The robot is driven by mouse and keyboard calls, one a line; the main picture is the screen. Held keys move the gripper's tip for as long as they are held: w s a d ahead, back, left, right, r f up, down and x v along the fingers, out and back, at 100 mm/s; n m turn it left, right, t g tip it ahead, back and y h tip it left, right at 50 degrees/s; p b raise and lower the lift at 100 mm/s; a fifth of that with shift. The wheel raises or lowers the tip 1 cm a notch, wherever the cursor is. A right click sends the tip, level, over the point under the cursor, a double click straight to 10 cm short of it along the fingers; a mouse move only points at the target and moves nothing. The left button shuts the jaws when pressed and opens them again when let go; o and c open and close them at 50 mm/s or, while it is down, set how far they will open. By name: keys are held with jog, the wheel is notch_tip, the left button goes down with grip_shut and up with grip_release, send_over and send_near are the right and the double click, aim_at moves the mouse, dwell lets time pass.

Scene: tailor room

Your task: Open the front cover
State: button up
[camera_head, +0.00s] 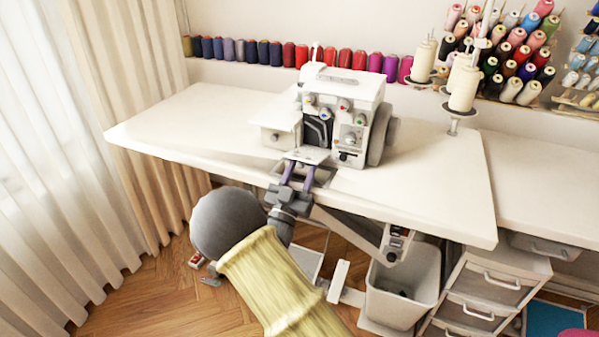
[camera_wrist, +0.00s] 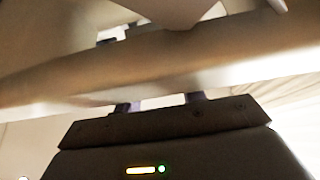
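The white sewing machine (camera_head: 341,88) stands on the table, with coloured dials on its front and a dark inner area (camera_head: 318,130) showing. A pale flat panel, which looks like the front cover (camera_head: 307,155), juts out low at the machine's front, tilted outward. My gripper (camera_head: 298,172) is just below and in front of this panel, its two purple fingers spread apart and pointing at it. Whether the fingertips touch the panel I cannot tell. In the wrist view the fingers (camera_wrist: 160,103) are apart, their tips partly hidden behind a pale bar, probably the table edge.
The white table (camera_head: 430,185) has an edge and a recess around my gripper. Thread cones (camera_head: 464,85) stand right of the machine. Below are a pedal-like white part (camera_head: 338,280), a bin (camera_head: 402,290) and drawers (camera_head: 482,290). The table left of the machine is clear.

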jog(key=shift+s+a, duration=0.1)
jog(key=shift+a, duration=0.1)
jog(key=shift+s+a+f, duration=0.2)
jog(key=shift+s+a, duration=0.05)
jog(key=shift+s, duration=0.15)
jog(key=v, duration=1.6)
jog(key=shift+s+p, duration=0.2)
jog(key=shift+p, duration=0.25)
jog(key=shift+w+f, duration=0.1)
